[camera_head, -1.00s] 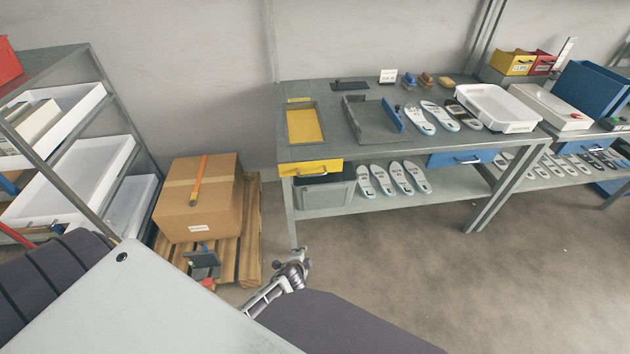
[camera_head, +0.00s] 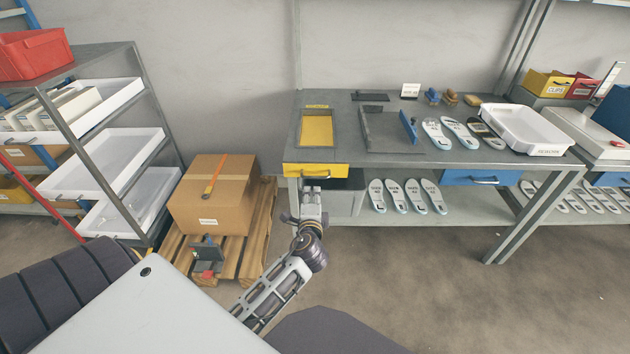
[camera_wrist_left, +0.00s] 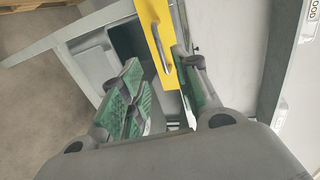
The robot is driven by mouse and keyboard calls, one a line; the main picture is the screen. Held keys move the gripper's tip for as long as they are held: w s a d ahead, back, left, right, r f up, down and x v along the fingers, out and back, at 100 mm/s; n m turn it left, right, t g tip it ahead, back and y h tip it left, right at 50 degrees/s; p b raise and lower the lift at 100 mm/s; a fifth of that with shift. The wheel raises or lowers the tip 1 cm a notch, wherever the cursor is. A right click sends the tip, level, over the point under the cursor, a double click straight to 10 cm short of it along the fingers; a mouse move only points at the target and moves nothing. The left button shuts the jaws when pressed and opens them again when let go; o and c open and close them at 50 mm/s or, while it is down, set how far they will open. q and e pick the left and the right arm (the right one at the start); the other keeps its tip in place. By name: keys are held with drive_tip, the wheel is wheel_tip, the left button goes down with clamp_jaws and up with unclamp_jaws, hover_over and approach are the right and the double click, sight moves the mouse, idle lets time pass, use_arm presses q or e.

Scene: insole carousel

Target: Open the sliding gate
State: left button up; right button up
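A yellow front panel (camera_head: 316,170) with a metal handle (camera_head: 315,175) sits at the front left edge of the workbench, below a yellow-floored recess (camera_head: 317,128). The panel looks closed against the bench. It also shows in the left wrist view (camera_wrist_left: 153,22), with its handle (camera_wrist_left: 162,50). My left gripper (camera_head: 310,192) is just in front of and below the panel. In the left wrist view its green-padded fingers (camera_wrist_left: 158,64) are apart, with the handle seen in the gap, and nothing is held. Contact cannot be told. My right gripper is not in view.
A grey tray with a blue upright plate (camera_head: 408,126), insoles and a white bin (camera_head: 525,128) are on the bench. A grey bin (camera_head: 343,197) stands on the shelf below. A cardboard box (camera_head: 212,195) on a pallet is left of my arm.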

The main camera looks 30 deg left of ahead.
sight(313, 177)
use_arm(q)
drive_tip(key=shift+w+a, duration=0.1)
idle(0.3)
drive_tip(key=shift+b+x, duration=0.65)
drive_tip(key=shift+x, duration=6.15)
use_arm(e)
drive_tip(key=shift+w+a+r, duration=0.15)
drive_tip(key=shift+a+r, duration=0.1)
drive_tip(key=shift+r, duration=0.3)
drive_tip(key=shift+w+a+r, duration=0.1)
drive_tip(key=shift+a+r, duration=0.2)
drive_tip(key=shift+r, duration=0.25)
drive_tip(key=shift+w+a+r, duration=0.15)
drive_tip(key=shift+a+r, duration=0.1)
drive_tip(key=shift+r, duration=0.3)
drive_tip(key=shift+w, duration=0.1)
use_arm(q)
clamp_jaws()
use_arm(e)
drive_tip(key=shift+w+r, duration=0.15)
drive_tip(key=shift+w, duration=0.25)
use_arm(q)
drive_tip(key=shift+f, duration=0.1)
